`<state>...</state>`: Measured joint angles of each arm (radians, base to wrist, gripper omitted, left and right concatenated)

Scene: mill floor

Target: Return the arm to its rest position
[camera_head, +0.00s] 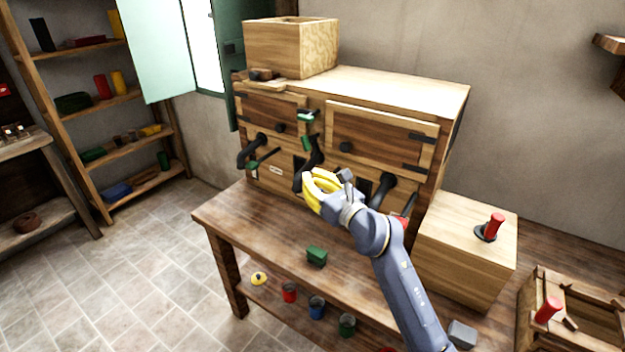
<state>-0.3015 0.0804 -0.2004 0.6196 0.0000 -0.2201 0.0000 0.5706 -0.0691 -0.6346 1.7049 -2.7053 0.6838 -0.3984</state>
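My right arm (384,256) reaches in from the bottom right, over the workbench. Its yellow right gripper (312,187) is in front of the wooden mill cabinet, just below a curved black handle (314,158). The fingers overlap the handle's lower end in this view, and I cannot tell whether they touch it. Whether the fingers are open or shut is not clear. My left gripper is not in view.
The wooden cabinet (390,92) with doors and handles stands on the workbench (272,228). A green block (316,256) lies near the bench's front edge. A wooden box with a red-handled lever (493,227) and an open crate (530,318) are at right. Floor at left is clear.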

